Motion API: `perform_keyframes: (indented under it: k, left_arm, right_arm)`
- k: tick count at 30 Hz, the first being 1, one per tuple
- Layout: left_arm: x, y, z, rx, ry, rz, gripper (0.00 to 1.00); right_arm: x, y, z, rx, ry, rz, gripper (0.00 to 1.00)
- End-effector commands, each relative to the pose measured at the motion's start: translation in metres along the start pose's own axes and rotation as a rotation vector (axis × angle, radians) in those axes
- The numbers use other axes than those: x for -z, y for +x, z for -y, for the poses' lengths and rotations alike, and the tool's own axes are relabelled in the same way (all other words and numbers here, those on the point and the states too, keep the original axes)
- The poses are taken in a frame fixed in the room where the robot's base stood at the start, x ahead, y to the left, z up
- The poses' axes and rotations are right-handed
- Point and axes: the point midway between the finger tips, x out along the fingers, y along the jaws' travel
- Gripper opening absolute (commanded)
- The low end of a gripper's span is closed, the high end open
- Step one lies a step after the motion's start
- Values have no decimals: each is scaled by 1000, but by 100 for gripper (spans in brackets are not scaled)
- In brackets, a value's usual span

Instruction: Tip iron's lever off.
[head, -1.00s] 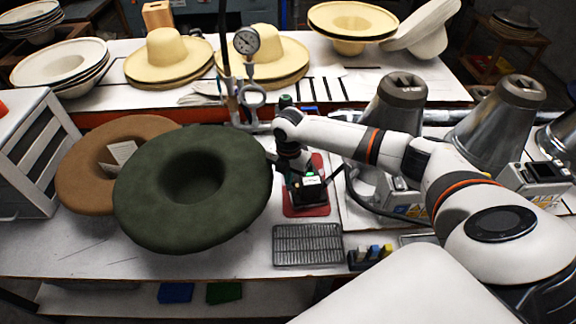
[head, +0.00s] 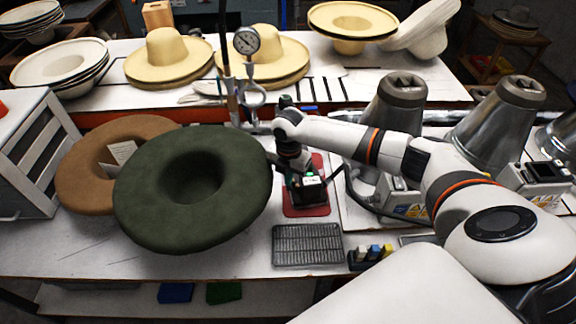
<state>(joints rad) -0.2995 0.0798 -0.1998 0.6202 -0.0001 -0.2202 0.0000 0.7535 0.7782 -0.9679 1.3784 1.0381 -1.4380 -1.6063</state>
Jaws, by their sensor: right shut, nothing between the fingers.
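My right arm reaches in from the right, and its wrist bends down over a red pad (head: 319,208) on the bench. My right gripper (head: 306,190) is shut and empty, low over this pad, and looks small and dark. I cannot make out an iron or its lever clearly; the dark gripper and wrist cover most of the pad. Whether the gripper touches anything there I cannot tell. My left gripper is not in view.
A large green hat (head: 140,205) lies left of the gripper, overlapping a brown hat (head: 85,180). A grid rack (head: 307,245) lies in front of the pad. A gauge (head: 246,41) stands behind. Metal cones (head: 500,125) stand to the right.

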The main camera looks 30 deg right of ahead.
Motion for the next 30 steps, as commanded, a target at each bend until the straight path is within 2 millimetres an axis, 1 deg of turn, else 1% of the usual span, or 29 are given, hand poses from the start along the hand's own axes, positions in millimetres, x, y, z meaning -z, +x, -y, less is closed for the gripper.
perform_keyframes:
  k: [19,25,30]
  left_arm:
    - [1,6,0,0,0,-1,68]
    - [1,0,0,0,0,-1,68]
    - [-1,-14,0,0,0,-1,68]
  right_arm:
    - [0,11,0,-1,0,1,0]
    - [0,5,-1,-2,-1,1,0]
    - [0,-9,0,-2,-1,1,0]
